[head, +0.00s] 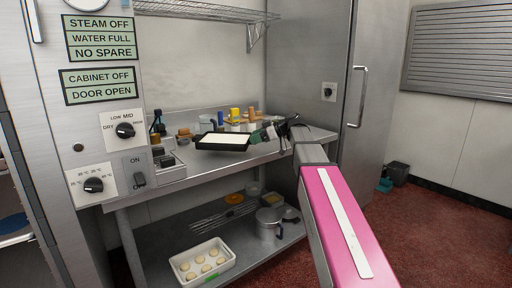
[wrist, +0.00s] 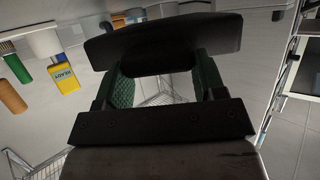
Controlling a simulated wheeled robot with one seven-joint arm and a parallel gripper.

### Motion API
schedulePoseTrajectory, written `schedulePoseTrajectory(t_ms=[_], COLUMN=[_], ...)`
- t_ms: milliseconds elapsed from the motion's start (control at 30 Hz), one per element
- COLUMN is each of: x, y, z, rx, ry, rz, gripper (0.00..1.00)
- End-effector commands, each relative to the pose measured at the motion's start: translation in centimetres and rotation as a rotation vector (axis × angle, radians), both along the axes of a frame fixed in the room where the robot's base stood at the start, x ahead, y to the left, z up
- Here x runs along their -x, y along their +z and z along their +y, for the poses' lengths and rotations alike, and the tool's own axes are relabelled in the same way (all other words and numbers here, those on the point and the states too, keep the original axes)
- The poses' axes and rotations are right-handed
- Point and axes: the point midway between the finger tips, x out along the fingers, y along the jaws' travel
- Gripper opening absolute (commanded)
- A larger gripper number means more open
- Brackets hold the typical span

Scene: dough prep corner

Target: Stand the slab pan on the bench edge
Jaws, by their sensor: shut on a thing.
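The slab pan (head: 222,147) is a black, shallow, rectangular pan with a pale inside. In the head view it is about level, over the front part of the metal bench (head: 312,135). I cannot tell whether it touches the bench. My gripper (head: 263,135), with green fingers, reaches in from the right and is shut on the pan's right end. In the wrist view a dark end of the pan (wrist: 165,38) lies across the tips of my gripper (wrist: 160,82). The exact grip contact is hidden there.
A yellow container (head: 235,114) and other small items stand behind the pan. A control panel (head: 115,150) rises at left, a tall steel cabinet (head: 310,80) at right. The lower shelf holds a white tray of dough balls (head: 202,277) and a metal pot (head: 268,224).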

Motion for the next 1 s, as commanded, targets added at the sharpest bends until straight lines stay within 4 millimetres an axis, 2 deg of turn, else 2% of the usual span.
schedulePoseTrajectory(t_ms=[167,433,800,833,900,1000], x=[0.0,0.0,0.0,0.0,0.0,0.0], y=[-0.9,-3.8,-4.1,-4.2,-4.2,-4.2], z=[0.0,0.0,0.0,0.0,0.0,0.0], rx=[-0.004,-0.004,-0.004,0.0,0.0,0.0], ry=[0.001,0.001,0.0,0.001,0.001,0.001], rz=[0.0,0.0,-0.001,0.0,0.0,0.0], gripper=[0.12,0.12,0.12,0.73,0.89,0.89])
